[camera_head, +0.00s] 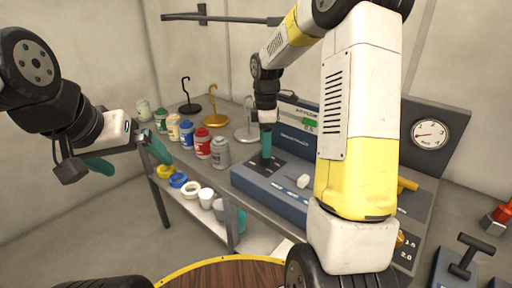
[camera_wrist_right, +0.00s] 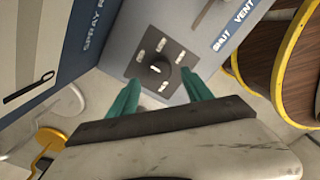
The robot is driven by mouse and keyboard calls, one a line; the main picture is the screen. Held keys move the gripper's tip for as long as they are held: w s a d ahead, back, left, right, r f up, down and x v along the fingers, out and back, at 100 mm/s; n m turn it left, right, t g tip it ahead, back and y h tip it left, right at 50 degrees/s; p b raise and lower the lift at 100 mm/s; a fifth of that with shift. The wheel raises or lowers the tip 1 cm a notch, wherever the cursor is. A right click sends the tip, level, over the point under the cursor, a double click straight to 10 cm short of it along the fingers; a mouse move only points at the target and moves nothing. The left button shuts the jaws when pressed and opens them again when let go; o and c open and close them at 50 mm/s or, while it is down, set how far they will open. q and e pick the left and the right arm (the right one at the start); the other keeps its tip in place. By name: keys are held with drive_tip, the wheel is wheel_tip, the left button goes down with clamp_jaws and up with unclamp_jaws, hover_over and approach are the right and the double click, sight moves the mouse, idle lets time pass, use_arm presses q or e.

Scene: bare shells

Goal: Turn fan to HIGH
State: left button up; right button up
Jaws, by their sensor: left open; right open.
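In the right wrist view, a round black fan knob (camera_wrist_right: 158,71) with a white pointer mark sits on a dark square plate (camera_wrist_right: 141,66). Small white labels surround it, too small to read surely, so I cannot tell its setting. My right gripper (camera_wrist_right: 161,90) is open, with one teal finger on each side of the knob; contact is not clear. In the head view, this gripper (camera_head: 266,144) points down over the blue-grey control box (camera_head: 258,187) and hides the knob. My left gripper (camera_head: 128,156) is open and empty at the left, away from the box.
Several paint jars, including a red one (camera_head: 202,143), stand on the bench left of the box. Hooked stands (camera_head: 215,119) are behind them. A gauge (camera_head: 430,134) is at the right. In the wrist view, a "SHUT / VENT" label (camera_wrist_right: 232,27) lies beside the plate.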

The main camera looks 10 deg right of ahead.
sight(265, 160)
drive_tip(key=shift+f, duration=2)
clamp_jaws()
